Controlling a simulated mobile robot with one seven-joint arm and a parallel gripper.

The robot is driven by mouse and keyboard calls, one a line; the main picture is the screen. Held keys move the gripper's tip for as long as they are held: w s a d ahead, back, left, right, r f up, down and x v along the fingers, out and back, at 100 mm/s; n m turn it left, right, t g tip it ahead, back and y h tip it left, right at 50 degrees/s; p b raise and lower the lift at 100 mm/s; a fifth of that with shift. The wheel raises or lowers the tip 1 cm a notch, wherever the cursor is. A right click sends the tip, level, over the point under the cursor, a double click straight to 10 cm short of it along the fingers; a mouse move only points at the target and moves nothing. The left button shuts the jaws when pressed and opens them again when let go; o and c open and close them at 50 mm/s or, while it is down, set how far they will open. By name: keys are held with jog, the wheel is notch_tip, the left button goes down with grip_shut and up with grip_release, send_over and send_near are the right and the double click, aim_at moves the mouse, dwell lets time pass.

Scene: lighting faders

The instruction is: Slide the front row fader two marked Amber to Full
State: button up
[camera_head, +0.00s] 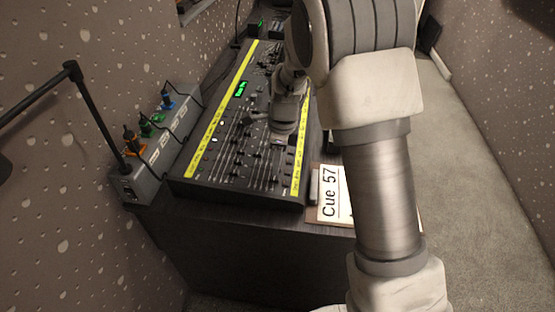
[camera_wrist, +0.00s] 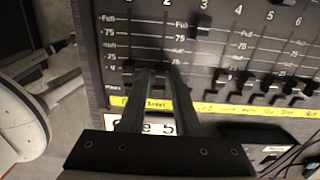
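The mixing desk (camera_head: 246,160) has a front row of faders, with a yellow label strip (camera_wrist: 220,108) at their near ends. In the wrist view the handwriting between my fingers appears to read Amber. My gripper (camera_wrist: 158,74) is down at the near, low end of that fader's track. Its two fingers stand a narrow gap apart, one on each side of the track. The dark Amber cap is mostly hidden between the fingertips, and I cannot tell whether they touch it. In the head view, my gripper (camera_head: 280,139) is over the desk's front row.
Another cap (camera_wrist: 203,27) stands high on its track to the right. Several caps (camera_wrist: 243,84) sit low farther right. A Cue 57 card (camera_head: 332,194) lies at the desk's front edge.

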aim_at(254, 167)
grip_shut()
jog(key=shift+w+a+r+p, duration=0.15)
jog(key=shift+a+p, duration=0.3)
jog(key=shift+a, duration=0.55)
jog(key=shift+w+a+r+p, duration=0.1)
jog(key=shift+w+a+p, duration=0.15)
jog(key=shift+a+p, duration=0.5)
jog(key=shift+w+a+r+p, duration=0.1)
jog(key=shift+w+a+p, duration=0.1)
jog(key=shift+a, duration=1)
grip_release()
jog(key=shift+f, duration=0.1)
jog(key=shift+d+r+p, duration=0.1)
jog(key=shift+r+p, duration=1)
jog(key=shift+r, duration=0.25)
